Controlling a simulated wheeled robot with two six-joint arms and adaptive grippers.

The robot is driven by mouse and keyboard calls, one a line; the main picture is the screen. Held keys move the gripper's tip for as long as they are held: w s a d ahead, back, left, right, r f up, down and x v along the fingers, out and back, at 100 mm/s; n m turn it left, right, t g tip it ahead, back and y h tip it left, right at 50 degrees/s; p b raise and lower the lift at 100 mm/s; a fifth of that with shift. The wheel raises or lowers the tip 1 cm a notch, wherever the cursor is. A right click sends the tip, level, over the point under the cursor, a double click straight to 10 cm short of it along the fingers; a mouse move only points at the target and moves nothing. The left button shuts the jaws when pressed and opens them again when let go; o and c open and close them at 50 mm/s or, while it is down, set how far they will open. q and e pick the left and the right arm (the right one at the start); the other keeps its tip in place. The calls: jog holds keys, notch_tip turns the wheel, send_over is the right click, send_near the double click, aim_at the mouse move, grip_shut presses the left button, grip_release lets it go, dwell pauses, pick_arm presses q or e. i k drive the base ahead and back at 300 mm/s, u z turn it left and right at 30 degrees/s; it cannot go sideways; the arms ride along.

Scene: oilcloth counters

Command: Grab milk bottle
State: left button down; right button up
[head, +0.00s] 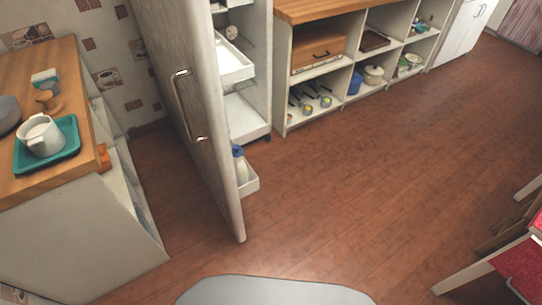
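A white bottle with a blue top (241,170), which looks like the milk bottle, stands upright in a low white door bin (250,185). The bin is on the inner side of a tall grey fridge door (205,120), which stands open. The door's edge hides part of the bottle's left side. Neither of my grippers is in view.
White fridge shelves (245,118) show behind the door. A wooden-topped counter (70,185) with a teal tray (66,150) and white mug (42,135) stands left. Open shelving (284,75) lines the back. A red-topped table (515,268) is at right. The middle floor is clear.

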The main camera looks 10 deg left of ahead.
aim_at(241, 165)
jog(key=u, duration=0.05)
jog(key=i, duration=1.05)
jog(key=z, duration=1.6)
jog(key=i, duration=2.3)
jog(key=u, duration=3.4)
